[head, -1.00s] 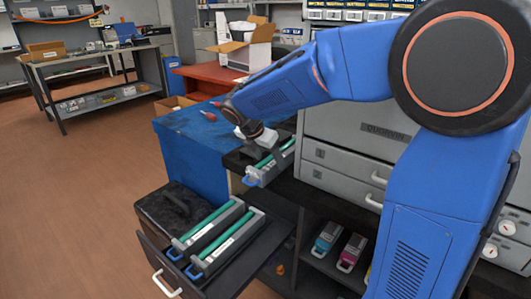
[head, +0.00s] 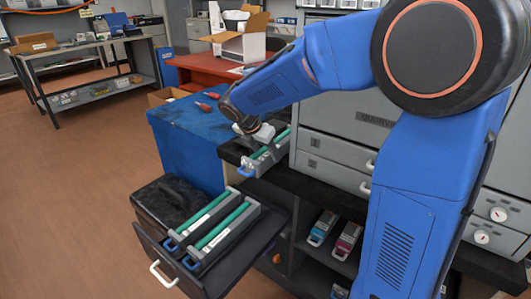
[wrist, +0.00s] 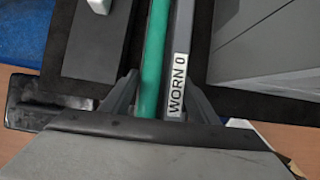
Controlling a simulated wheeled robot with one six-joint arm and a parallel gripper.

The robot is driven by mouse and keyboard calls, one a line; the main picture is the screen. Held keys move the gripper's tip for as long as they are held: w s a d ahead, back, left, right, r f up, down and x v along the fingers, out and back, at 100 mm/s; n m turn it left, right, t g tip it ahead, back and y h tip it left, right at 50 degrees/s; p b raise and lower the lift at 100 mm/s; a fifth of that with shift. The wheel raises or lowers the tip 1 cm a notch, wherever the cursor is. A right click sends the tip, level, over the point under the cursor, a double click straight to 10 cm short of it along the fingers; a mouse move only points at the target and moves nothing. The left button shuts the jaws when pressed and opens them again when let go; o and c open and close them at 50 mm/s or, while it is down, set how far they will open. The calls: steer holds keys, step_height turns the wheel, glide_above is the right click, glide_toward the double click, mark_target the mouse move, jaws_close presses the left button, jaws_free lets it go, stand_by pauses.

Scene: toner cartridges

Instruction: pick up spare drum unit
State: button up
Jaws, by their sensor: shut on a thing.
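My gripper (head: 260,143) is shut on a grey drum unit (head: 256,163) with a green roller and a blue handle, at the left end of the black counter. In the wrist view this unit's label (wrist: 177,86) reads "WORN 0", with any rest of it hidden, and the fingers (wrist: 160,92) stand on both sides of its body. I cannot tell whether the unit touches the counter. Two similar drum units, a left one (head: 199,218) and a right one (head: 224,236), lie side by side in the open drawer (head: 250,258); their labels are too small to read.
A blue cabinet (head: 185,158) stands left of the counter, with red-handled tools on top. A grey machine (head: 335,140) stands right of the gripper. Cyan (head: 322,228) and magenta (head: 346,240) cartridges sit on the shelf below. The black case (head: 165,203) is behind the drawer.

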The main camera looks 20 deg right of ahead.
steer(key=shift+r, duration=0.1)
steer(key=shift+r, duration=3.4)
